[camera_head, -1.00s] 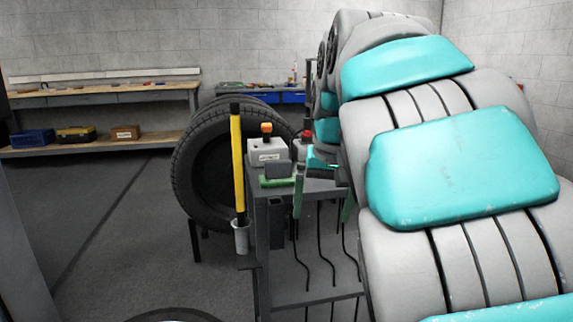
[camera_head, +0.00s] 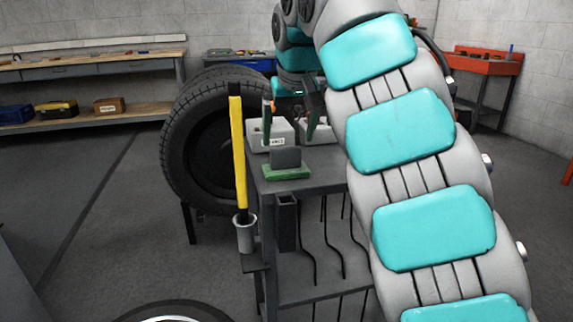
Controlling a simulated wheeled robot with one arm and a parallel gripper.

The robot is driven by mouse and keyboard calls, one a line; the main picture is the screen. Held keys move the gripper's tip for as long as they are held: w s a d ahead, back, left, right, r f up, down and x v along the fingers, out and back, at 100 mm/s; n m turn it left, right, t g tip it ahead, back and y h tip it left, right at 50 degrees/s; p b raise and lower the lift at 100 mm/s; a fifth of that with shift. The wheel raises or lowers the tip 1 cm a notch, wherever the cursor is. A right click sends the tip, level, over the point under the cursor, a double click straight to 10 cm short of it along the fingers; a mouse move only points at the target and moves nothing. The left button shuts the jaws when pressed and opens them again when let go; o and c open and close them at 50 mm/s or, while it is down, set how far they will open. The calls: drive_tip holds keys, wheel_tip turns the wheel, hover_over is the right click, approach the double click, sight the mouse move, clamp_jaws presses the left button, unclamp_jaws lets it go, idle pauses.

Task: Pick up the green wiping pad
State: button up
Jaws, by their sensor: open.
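The green wiping pad (camera_head: 286,172) lies near the front of the dark cart top, with a grey upright block on its green base. My gripper (camera_head: 287,138) is open and empty. Its two green-and-dark fingers point down above and behind the pad in the picture, apart from it. The gripper body is partly hidden behind my arm, and the exact gap in depth to the pad is hard to tell.
A white labelled box (camera_head: 270,135) stands behind the pad on the cart (camera_head: 325,158). A yellow bar (camera_head: 238,150) stands upright in a grey cup (camera_head: 245,235) at the cart's left edge. A large tire (camera_head: 185,150) is behind. A red bench (camera_head: 480,65) stands at back right.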

sight(286, 149)
drive_tip(key=shift+x, duration=2.9)
drive_tip(key=shift+a, duration=0.1)
drive_tip(key=shift+c, duration=0.2)
drive_tip(key=c, duration=1.1)
